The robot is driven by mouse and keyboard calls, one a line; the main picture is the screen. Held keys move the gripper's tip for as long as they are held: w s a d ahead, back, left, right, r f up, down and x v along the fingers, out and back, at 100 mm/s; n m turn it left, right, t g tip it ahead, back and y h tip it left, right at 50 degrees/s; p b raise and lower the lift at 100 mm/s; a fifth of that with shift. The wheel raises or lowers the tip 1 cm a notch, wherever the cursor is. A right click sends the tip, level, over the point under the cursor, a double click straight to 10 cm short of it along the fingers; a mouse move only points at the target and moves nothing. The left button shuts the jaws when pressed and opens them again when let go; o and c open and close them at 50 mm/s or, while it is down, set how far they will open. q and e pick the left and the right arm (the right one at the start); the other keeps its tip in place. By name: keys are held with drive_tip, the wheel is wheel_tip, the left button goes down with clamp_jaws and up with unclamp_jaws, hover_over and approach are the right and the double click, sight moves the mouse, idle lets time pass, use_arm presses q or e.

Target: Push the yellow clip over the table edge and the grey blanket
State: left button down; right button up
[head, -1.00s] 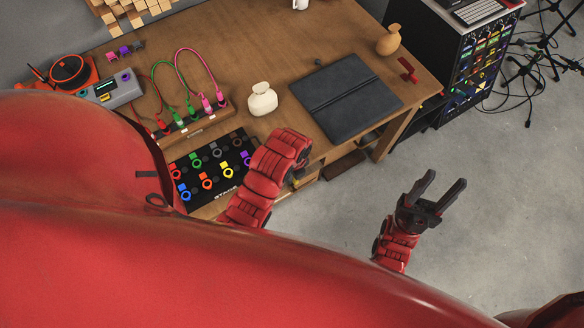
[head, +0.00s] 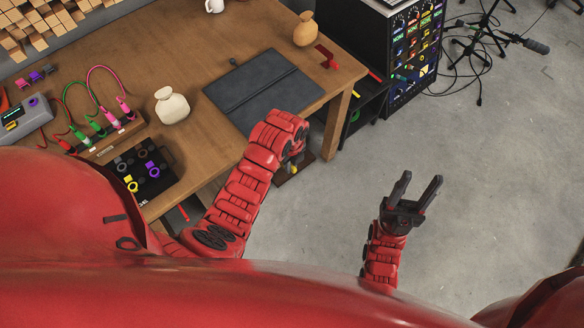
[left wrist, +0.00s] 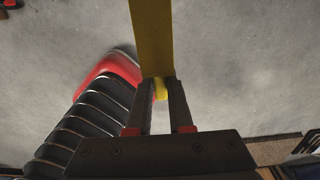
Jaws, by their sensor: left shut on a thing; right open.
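The dark grey blanket (head: 262,88) lies flat on the table near its front edge. My left arm reaches along the front of the table, its wrist just beyond the front edge beside the blanket. In the head view the left fingers are mostly hidden behind the wrist. In the left wrist view my left gripper (left wrist: 160,90) is shut on the yellow clip (left wrist: 152,38), a flat yellow strip extending past the fingertips over the floor. Whether it touches the table or blanket cannot be told. My right gripper (head: 415,190) is open and empty above the floor.
The wooden table (head: 190,65) carries a cream vase (head: 172,107), an orange vase (head: 306,30), a red clamp-like thing (head: 327,57) at its right edge and a black board (head: 150,170) with coloured rings. A black rack (head: 385,50) stands at right. Floor in front is clear.

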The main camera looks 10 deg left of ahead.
use_arm(q)
drive_tip(key=shift+w+a, duration=0.2)
drive_tip(key=shift+a, duration=0.1)
drive_tip(key=shift+w+a, duration=0.5)
drive_tip(key=shift+a, duration=0.05)
drive_tip(key=shift+w+a, duration=0.55)
drive_tip(key=shift+a, duration=0.15)
drive_tip(key=w+a+b, duration=0.2)
drive_tip(key=w+a, duration=0.2)
drive_tip(key=a, duration=0.1)
drive_tip(key=shift+a, duration=0.1)
drive_tip(key=c, duration=0.7)
unclamp_jaws()
drive_tip(key=shift+c, duration=0.2)
